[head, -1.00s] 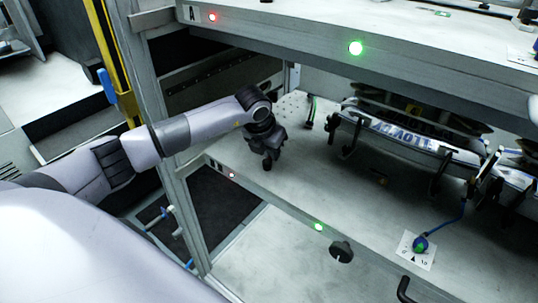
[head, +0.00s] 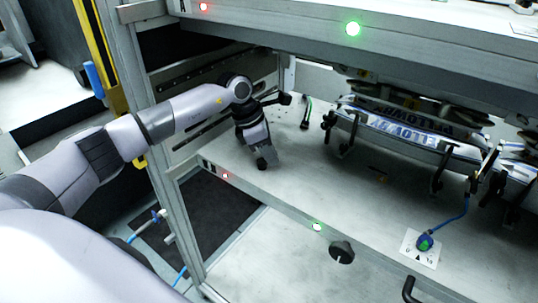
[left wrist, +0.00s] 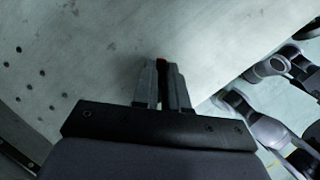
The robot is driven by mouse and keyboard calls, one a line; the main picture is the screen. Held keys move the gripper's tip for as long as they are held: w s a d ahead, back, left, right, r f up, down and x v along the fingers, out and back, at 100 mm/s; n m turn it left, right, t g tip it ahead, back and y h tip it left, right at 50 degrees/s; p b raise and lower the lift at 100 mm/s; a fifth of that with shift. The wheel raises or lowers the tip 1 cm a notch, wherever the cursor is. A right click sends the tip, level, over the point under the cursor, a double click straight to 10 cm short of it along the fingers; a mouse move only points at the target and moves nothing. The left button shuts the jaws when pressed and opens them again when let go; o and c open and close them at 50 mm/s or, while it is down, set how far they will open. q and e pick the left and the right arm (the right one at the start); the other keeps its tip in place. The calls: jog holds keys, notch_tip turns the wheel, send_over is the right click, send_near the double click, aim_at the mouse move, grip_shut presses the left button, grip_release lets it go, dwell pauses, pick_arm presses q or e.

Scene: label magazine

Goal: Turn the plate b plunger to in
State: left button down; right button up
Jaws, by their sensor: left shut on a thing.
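Plate B is the lower shelf (head: 300,180), with a B tag and a red and a green light on its front edge. A black round knob (head: 341,252) sits at that edge. A blue-green knob (head: 425,243) with a blue cord sits on a white marked card. I cannot tell for sure which part is the plunger. My left gripper (head: 262,163) points down at the left front of plate B, away from both knobs. In the left wrist view its fingers (left wrist: 164,72) are shut on a small red thing (left wrist: 162,61), mostly hidden. My right gripper is not in view.
The upper shelf (head: 430,50), with a red and a green light, overhangs plate B. A rack of labelled bars (head: 400,135) on black stands fills the right rear. A frame post (head: 185,215) stands left. The shelf between gripper and card is mostly clear.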

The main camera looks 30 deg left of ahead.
pick_arm(q)
jog(key=m+g+b, duration=0.1)
jog(key=m, duration=0.1)
jog(key=shift+s+d+m+h, duration=0.1)
jog(key=shift+s+m+h, duration=0.05)
jog(key=shift+m+h, duration=0.2)
jog(key=shift+s+m+g+b, duration=0.1)
jog(key=shift+m+g+b, duration=0.2)
jog(key=shift+m, duration=0.65)
jog(key=shift+s+m+g+b, duration=0.2)
jog(key=shift+m+g+b, duration=0.15)
jog(key=shift+m, duration=0.6)
jog(key=shift+s+m+g+b, duration=0.15)
jog(key=shift+m+g+b, duration=0.15)
jog(key=shift+m, duration=0.65)
jog(key=c, duration=1.2)
grip_release()
jog(key=shift+o, duration=0.2)
jog(key=shift+d, duration=0.1)
